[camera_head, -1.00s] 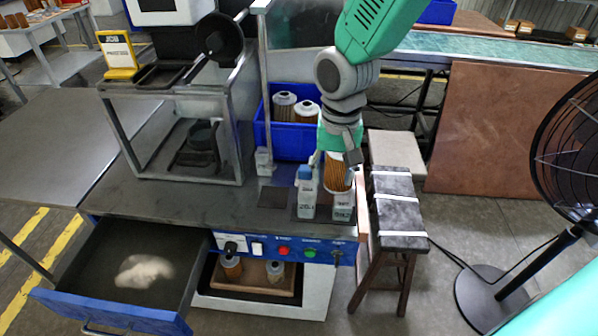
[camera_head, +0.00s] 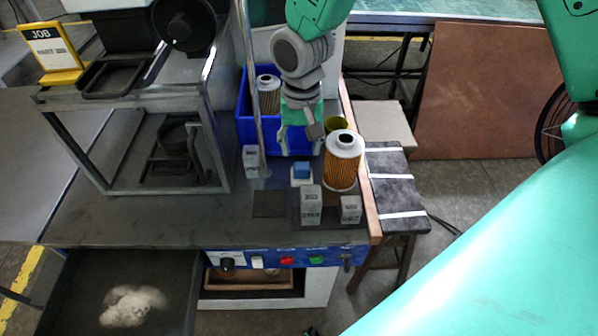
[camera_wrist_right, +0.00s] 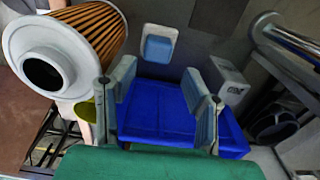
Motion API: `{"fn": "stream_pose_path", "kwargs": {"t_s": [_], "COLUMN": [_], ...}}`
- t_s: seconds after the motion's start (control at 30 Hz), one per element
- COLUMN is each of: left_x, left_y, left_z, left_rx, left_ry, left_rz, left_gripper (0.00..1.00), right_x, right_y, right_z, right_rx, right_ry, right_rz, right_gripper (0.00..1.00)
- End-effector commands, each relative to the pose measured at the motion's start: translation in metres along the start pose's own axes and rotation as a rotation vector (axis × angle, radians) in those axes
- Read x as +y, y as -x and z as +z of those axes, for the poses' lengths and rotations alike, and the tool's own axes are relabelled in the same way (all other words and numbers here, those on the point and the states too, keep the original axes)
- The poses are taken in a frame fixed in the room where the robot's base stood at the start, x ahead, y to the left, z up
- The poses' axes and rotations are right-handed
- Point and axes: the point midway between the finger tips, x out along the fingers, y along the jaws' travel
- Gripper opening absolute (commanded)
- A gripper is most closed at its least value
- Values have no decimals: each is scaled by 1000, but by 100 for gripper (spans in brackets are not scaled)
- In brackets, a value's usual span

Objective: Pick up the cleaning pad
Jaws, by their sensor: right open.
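A small blue pad on a white base (camera_head: 302,171) sits on the bench near its right end; I take it as the cleaning pad. It also shows in the right wrist view (camera_wrist_right: 158,48), beyond my fingertips. My right gripper (camera_head: 300,142) is open, pointing down, behind the pad and left of a pleated filter cartridge (camera_head: 342,165). In the wrist view the gripper's fingers (camera_wrist_right: 158,85) are apart with nothing between them, and the cartridge (camera_wrist_right: 62,55) is close on the left. A pale fluffy heap (camera_head: 133,306) lies in the open drawer. My left gripper is not in view.
Labelled grey blocks (camera_head: 311,205) stand in front of the pad. A blue bin (camera_head: 243,130) with a cartridge is behind. A metal post (camera_head: 249,90) rises left of my gripper. A framed press (camera_head: 217,150) stands further left, and the open drawer (camera_head: 188,290) juts out in front.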

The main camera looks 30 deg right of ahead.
Motion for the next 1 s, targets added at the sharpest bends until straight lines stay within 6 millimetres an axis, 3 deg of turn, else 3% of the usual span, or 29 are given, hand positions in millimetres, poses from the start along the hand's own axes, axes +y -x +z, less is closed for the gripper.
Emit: {"fn": "stream_pose_path", "kwargs": {"t_s": [0.1, 0.33, 0.6, 0.9, 1.0], "left_x": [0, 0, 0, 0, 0], "left_y": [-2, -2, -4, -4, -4], "left_z": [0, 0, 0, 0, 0], "left_rx": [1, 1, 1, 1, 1], "left_ry": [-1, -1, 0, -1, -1], "left_rz": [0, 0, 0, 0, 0], "left_gripper": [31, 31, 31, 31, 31], "right_x": [-1, -3, 0, 2, 1], "right_y": [-17, -32, -71, -75, -74], "right_z": [0, 3, 1, 0, 1], "right_rx": [-1, 2, 1, 2, 3], "right_ry": [-1, 0, 1, -1, -1], "right_rz": [2, 5, 4, 0, 2], "right_gripper": [41, 41, 41, 41, 6]}}
